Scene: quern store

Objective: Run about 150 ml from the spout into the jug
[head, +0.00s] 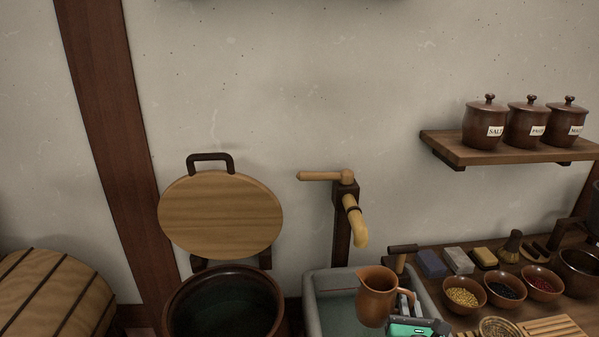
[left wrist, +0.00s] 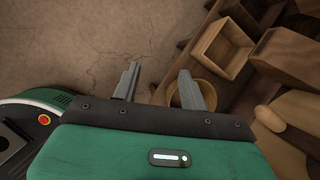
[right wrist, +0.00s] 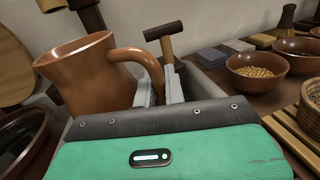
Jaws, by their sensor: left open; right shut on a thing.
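The brown jug (head: 375,300) is held upright above the grey basin (head: 311,312), a little below and right of the spout (head: 355,225). My right gripper (head: 411,305) is shut on the jug's handle; the right wrist view shows the jug (right wrist: 88,80) and the gripper (right wrist: 160,88) at its handle. The inside of the jug is mostly hidden. The spout's wooden lever (head: 320,176) points left, and I see no stream from the spout. My left gripper (left wrist: 162,88) is open and empty in the left wrist view, over the floor; it is not in the head view.
A large round vessel (head: 275,290) with its wooden lid (head: 220,215) raised stands left of the basin. Bowls of grain (head: 463,305) and several blocks line the counter at right. A shelf (head: 480,152) holds lidded jars. A wooden box (left wrist: 222,48) is near my left gripper.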

